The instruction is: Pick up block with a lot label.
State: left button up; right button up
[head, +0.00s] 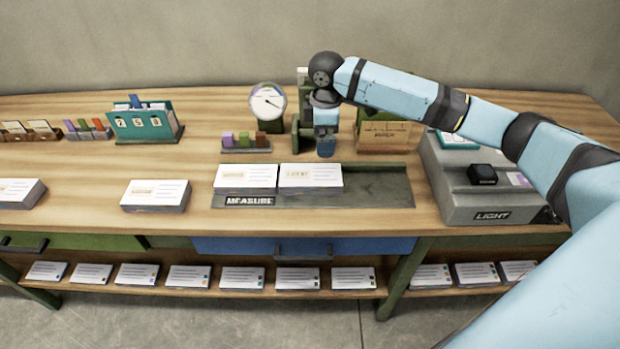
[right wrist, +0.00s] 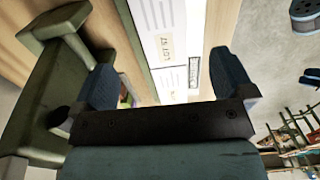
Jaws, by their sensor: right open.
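Two white label-topped blocks lie side by side on the dark measure tray (head: 385,190): a left block (head: 246,178) and a right block (head: 311,178). In the right wrist view a white block (right wrist: 160,20) has a label that seems to read "LOT". In the head view the labels are too small to read surely. My right gripper (head: 326,150) points down just behind the right block, apart from it. In the right wrist view its two fingers (right wrist: 167,85) are spread with nothing held between them. My left gripper is not in view.
More white blocks lie on the table at left (head: 157,195) and on the lower shelf (head: 243,278). Behind the tray stand a dial gauge (head: 267,102) and a small rack (head: 246,143). A grey light box (head: 470,205) stands right. The tray's right part is bare.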

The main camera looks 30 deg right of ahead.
aim_at(323, 174)
notch_tip(323, 174, down, 13)
jog(key=shift+f+b, duration=0.1)
jog(key=shift+b, duration=0.4)
jog(key=c, duration=0.8)
